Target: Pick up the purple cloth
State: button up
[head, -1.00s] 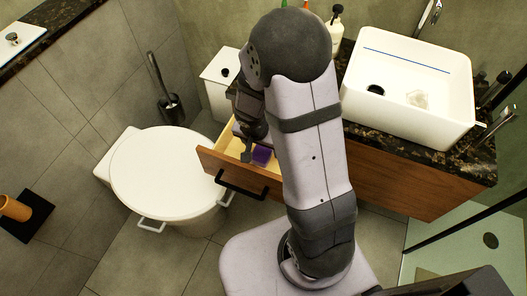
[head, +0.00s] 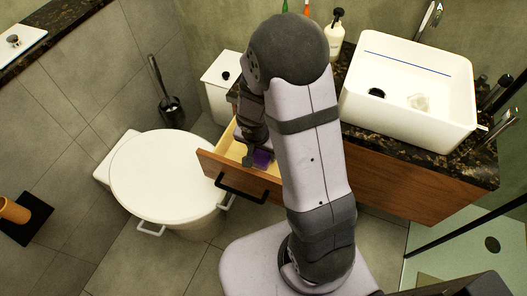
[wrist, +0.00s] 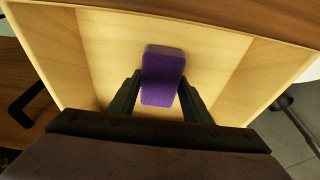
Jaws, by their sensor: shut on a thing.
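The purple cloth (wrist: 163,70) is a small folded block in the open drawer (head: 214,165). In the wrist view it stands between the two dark fingers of my gripper (wrist: 160,92), over the pale wooden drawer bottom. My gripper is shut on it. My arm hides part of the drawer there.
The drawer's front with its black handle (head: 240,190) and its side walls surround my gripper. A white round-lidded toilet (head: 168,175) stands to the left. The dark countertop (head: 440,165) with a white basin (head: 410,85) is to the right. A white bin (head: 219,88) stands behind.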

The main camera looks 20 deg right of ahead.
notch_tip(320, 180, up, 18)
jog(key=p, duration=0.5)
jog(key=shift+p, duration=0.3)
notch_tip(320, 180, up, 8)
jog(key=n+t+y+p, duration=0.1)
jog(key=n+y+p, duration=0.1)
jog(key=n+p, duration=1)
send_over(263, 153)
jog(key=a+p, duration=0.3)
jog(key=a, duration=0.1)
jog(key=m, duration=0.3)
jog(key=shift+w+a+r, duration=0.15)
jog(key=shift+w+r, duration=0.05)
jog(key=shift+w, duration=0.15)
jog(key=shift+n, duration=0.3)
